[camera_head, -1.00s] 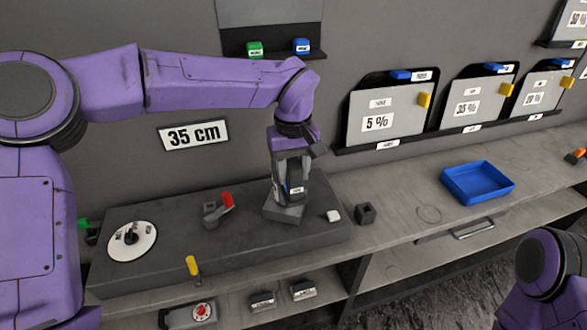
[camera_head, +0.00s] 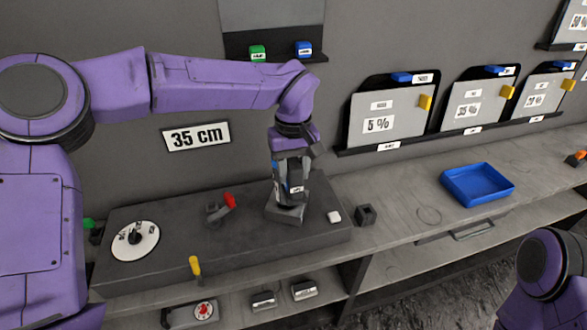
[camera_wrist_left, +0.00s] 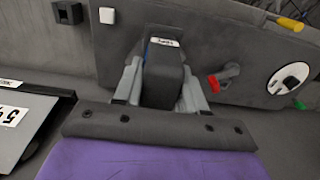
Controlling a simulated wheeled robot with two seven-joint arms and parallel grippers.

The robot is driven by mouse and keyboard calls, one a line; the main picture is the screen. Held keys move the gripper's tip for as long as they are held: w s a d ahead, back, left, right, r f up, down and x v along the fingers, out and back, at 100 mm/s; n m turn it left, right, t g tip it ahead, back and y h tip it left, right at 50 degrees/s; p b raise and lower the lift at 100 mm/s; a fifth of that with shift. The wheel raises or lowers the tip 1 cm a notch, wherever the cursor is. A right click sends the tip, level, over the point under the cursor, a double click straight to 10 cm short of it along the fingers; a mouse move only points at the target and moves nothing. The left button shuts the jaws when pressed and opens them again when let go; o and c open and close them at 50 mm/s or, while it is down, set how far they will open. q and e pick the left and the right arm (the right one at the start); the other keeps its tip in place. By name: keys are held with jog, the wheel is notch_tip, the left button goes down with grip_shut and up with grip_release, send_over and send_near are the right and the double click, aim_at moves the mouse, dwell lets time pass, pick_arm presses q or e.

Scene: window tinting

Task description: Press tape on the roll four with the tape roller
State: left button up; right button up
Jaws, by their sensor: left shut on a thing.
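My left gripper (camera_head: 290,190) is shut on a dark, block-shaped tool with a small white label, which I take to be the tape roller (camera_wrist_left: 162,75). The gripper points down over the raised grey block (camera_head: 240,240), and the tool stands on or just above its right part. The fingers hide much of the tool. I cannot make out any tape or a roll marked four beneath it. My right gripper is out of view; only part of my right arm shows at the lower right.
A red-handled lever (camera_head: 230,202), a white dial (camera_head: 133,246) and a yellow handle (camera_head: 195,266) lie to the left. A small white piece (camera_head: 334,217) and a dark cube (camera_head: 366,214) are to the right. A blue tray (camera_head: 478,184) stands on the bench, with clear bench around it.

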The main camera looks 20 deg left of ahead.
pick_arm(q)
jog(key=shift+s+d+b, duration=0.1)
jog(key=shift+s+d, duration=0.45)
jog(key=shift+s, duration=0.25)
jog(key=shift+s+d+b, duration=0.1)
jog(key=shift+s+d, duration=0.5)
jog(key=shift+s, duration=0.2)
jog(key=shift+s+d+b, duration=0.1)
jog(key=shift+s+d, duration=0.45)
jog(key=shift+s, duration=0.25)
jog(key=shift+f, duration=0.1)
